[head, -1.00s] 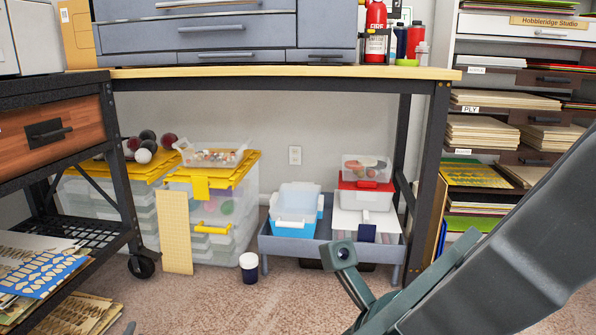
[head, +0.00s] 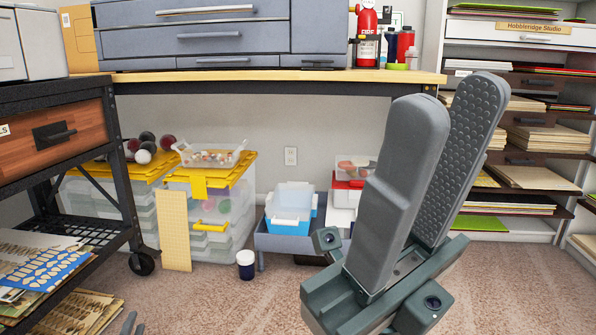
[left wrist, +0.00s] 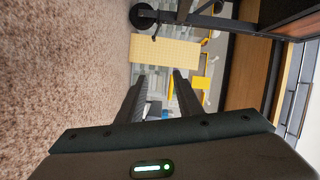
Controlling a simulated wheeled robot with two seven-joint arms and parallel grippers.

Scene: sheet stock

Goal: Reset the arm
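My right gripper (head: 455,90) stands large and close in the right half of the head view, its fingers pointing up. The fingers are apart, with one textured inner pad showing, and nothing is seen between them. It covers part of the grey low cart and the shelving behind. Of my left gripper (head: 133,322), only dark fingertips show at the bottom left edge of the head view. In the left wrist view, the left gripper (left wrist: 158,82) has its two fingers apart with no object between them.
A workbench (head: 270,76) with grey drawers spans the back. A black wheeled cart (head: 122,185) stands left. Clear yellow-lidded bins (head: 235,205), a tan pegboard (head: 174,230) and a white-lidded cup (head: 246,265) are on the floor. Shelving (head: 530,42) stands right. Carpet in front is open.

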